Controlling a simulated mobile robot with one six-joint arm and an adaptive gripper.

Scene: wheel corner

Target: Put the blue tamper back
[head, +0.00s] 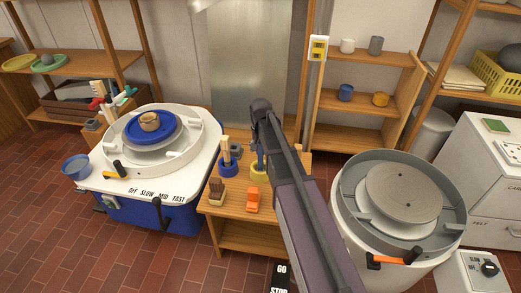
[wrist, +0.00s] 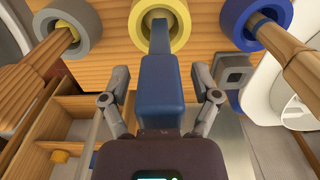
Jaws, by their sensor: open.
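The blue tamper (wrist: 160,88) has a thick blue body and a narrower end reaching into the middle of a yellow ring holder (wrist: 164,24). That yellow holder also shows in the head view (head: 257,167) on the small wooden bench, partly behind my arm. My gripper (wrist: 160,80) is open, with one finger on each side of the tamper and visible gaps between fingers and tamper. The palm covers the tamper's near end. In the head view my arm hides the fingers.
A grey ring (wrist: 71,26) and a blue ring (wrist: 264,22) stand either side, each with a wooden-handled tool. On the bench (head: 245,228) are a brush (head: 217,190) and an orange object (head: 253,200). Pottery wheels stand left (head: 200,165) and right (head: 350,205).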

